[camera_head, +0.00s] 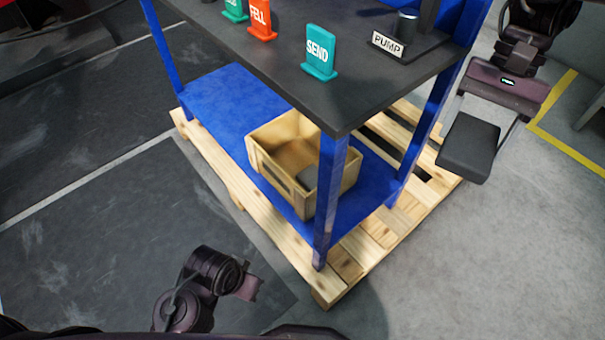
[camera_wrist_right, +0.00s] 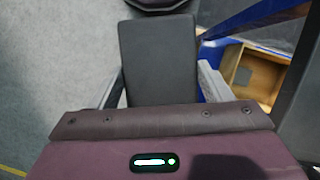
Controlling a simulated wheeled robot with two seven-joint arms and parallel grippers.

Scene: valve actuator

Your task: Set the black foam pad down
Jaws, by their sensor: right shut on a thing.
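The black foam pad (camera_head: 466,152) is a dark flat block in my right gripper (camera_head: 479,128), held in the air to the right of the blue-legged workbench. In the right wrist view the pad (camera_wrist_right: 158,62) lies between the two grey fingers of the gripper (camera_wrist_right: 160,86), which are shut on its sides.
A wooden box (camera_head: 279,178) with a dark grey piece (camera_head: 307,177) inside stands on the blue lower shelf (camera_head: 225,97). The bench's dark top (camera_head: 270,62) carries SEND (camera_head: 320,53) and PUMP (camera_head: 387,44) signs. A wooden pallet (camera_head: 345,262) lies underneath.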

